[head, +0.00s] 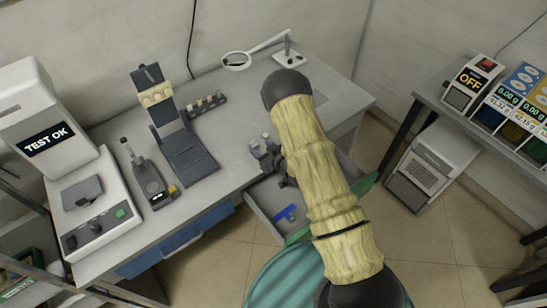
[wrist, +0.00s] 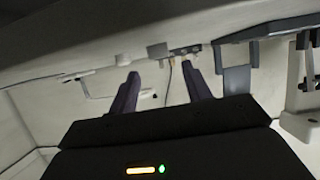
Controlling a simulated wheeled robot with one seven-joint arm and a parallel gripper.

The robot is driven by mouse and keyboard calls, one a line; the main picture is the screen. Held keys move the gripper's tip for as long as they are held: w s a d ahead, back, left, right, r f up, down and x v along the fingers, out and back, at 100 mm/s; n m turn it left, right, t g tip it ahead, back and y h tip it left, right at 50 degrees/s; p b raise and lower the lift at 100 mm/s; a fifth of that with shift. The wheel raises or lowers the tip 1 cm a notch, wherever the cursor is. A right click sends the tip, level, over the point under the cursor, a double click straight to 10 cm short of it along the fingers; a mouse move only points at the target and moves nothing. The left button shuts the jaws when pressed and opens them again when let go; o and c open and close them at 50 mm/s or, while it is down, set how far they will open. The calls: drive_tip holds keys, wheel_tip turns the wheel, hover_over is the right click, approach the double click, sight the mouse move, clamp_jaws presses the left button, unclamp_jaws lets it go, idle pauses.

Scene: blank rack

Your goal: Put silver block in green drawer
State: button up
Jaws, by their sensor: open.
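My gripper (head: 262,148) is at the desk's front edge, above the rear of the open drawer, and is partly hidden by my arm in the head view. In the wrist view its two dark fingers (wrist: 163,88) are apart with nothing between them. A small grey block (wrist: 157,51), possibly the silver block, shows beyond the fingertips at the desk surface; I cannot tell for sure. The green drawer (head: 298,233) is pulled out, with a green front and grey inside, and my arm covers its middle. A blue piece (head: 287,212) lies inside it.
The desk (head: 232,130) carries a "TEST OK" machine (head: 45,135), a dark stand (head: 185,150), a small meter (head: 150,185), a rack of small items (head: 207,104) and a magnifier lamp (head: 237,61). A blue drawer (head: 180,240) is at left. A side table with dispensers (head: 510,110) stands right.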

drive_tip(key=b+v, duration=0.1)
drive_tip(key=v, duration=0.6)
drive_tip(key=shift+s+d, duration=0.1)
drive_tip(key=s+d+r+m+g+h, duration=0.35)
drive_tip(key=d+r+h, duration=0.25)
drive_tip(key=d+r, duration=0.4)
drive_tip(key=s+r+m+g, duration=0.1)
drive_tip(key=s+r+g, duration=0.1)
drive_tip(key=s+r, duration=0.2)
drive_tip(key=s+d+r+m+g+h, duration=0.1)
drive_tip(key=s+r, duration=0.4)
drive_tip(key=s, duration=0.5)
drive_tip(key=shift+s+d+m+g, duration=0.2)
drive_tip(key=shift+m+g, duration=0.45)
drive_tip(key=shift+g, duration=0.4)
drive_tip(key=shift+o, duration=0.4)
